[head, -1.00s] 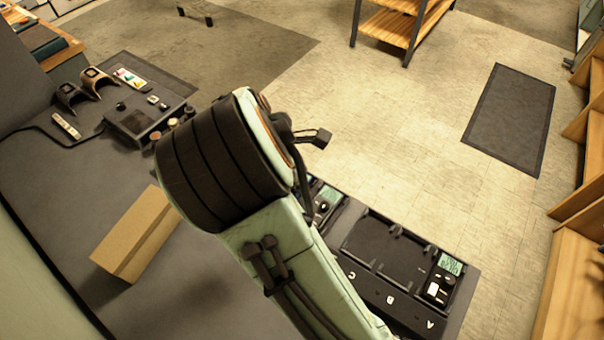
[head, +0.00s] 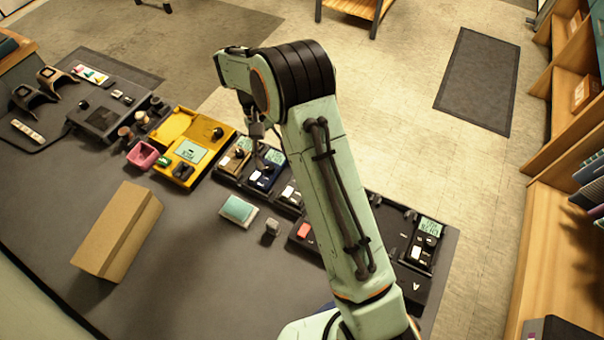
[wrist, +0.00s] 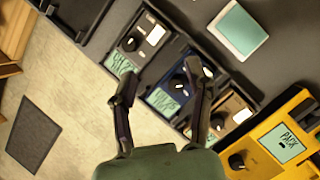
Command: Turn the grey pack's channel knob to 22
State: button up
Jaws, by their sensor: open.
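My gripper (wrist: 160,74) is open and empty in the wrist view, its fingers spread above the row of packs. The blue pack (wrist: 165,82) with its dark knob shows between the fingers. What looks like the grey pack (wrist: 151,34) lies beside it, up and left, with a round knob (wrist: 129,43), a white label and a green display. The left finger overlaps that display's edge; its digits are too blurred to read. In the head view this pack (head: 289,194) is partly covered by my arm. The right finger is near the tan pack (wrist: 233,106).
A yellow case (head: 190,145) stands beside the row's left end. A teal-topped block (head: 238,209) and a cardboard box (head: 118,232) lie on the dark table. Another dark pack (head: 424,243) sits at the row's right end. Open floor lies beyond.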

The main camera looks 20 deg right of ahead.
jog(key=shift+m+y, duration=0.7)
jog(key=shift+m, duration=0.2)
jog(key=d, duration=0.2)
jog(key=d+f, duration=0.1)
jog(key=d, duration=0.2)
jog(key=shift+d+f, duration=0.3)
jog(key=shift+s+d+f, duration=0.15)
jog(key=shift+f, duration=0.2)
jog(key=x, duration=0.6)
jog(key=shift+r, duration=0.1)
grip_shut()
